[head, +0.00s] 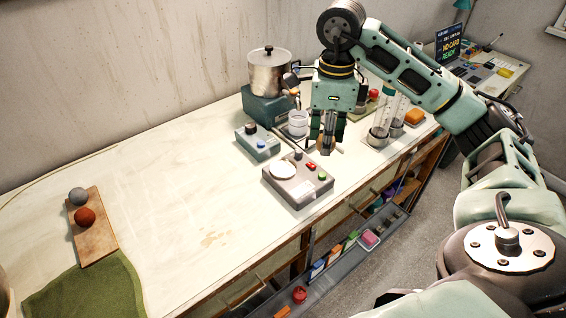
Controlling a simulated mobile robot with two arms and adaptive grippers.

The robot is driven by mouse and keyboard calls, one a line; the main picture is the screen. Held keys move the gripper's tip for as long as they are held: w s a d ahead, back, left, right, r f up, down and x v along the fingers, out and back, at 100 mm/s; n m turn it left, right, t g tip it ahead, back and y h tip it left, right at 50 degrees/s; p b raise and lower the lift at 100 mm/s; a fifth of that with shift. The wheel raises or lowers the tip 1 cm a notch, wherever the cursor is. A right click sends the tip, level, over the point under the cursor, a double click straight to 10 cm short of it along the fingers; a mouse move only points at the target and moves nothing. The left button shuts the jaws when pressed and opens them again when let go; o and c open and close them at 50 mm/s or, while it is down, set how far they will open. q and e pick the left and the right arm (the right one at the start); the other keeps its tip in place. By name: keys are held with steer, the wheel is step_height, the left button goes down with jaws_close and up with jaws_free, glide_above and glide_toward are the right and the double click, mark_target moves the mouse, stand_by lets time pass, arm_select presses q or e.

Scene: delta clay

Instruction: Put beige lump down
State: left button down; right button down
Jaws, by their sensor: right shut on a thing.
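My right gripper (327,146) points down above the back right part of the bench, behind the grey device with the white disc. It is shut on the beige lump (340,147), of which only a small tan part shows beside the fingers. The fingers hide the rest, and I cannot tell whether the lump touches the bench top. My left gripper is not in view.
A grey device (298,186) with a white disc and buttons and a blue-grey box (257,142) stand close by. A board (93,240) holds grey and red balls. The bench middle (190,185) is clear.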

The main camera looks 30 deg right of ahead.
steer(key=p, duration=0.3)
glide_above(283, 170)
step_height(283, 170, down, 6)
steer(key=shift+s+r, duration=0.1)
steer(key=shift+a+f, duration=0.1)
steer(key=shift+f, duration=0.1)
step_height(283, 170, down, 3)
steer(key=shift+f+p, duration=0.15)
steer(key=shift+p, duration=0.6)
steer(key=shift+f, duration=0.3)
steer(key=shift+f, duration=0.25)
steer(key=c, duration=1.4)
jaws_free()
steer(key=shift+o, duration=0.2)
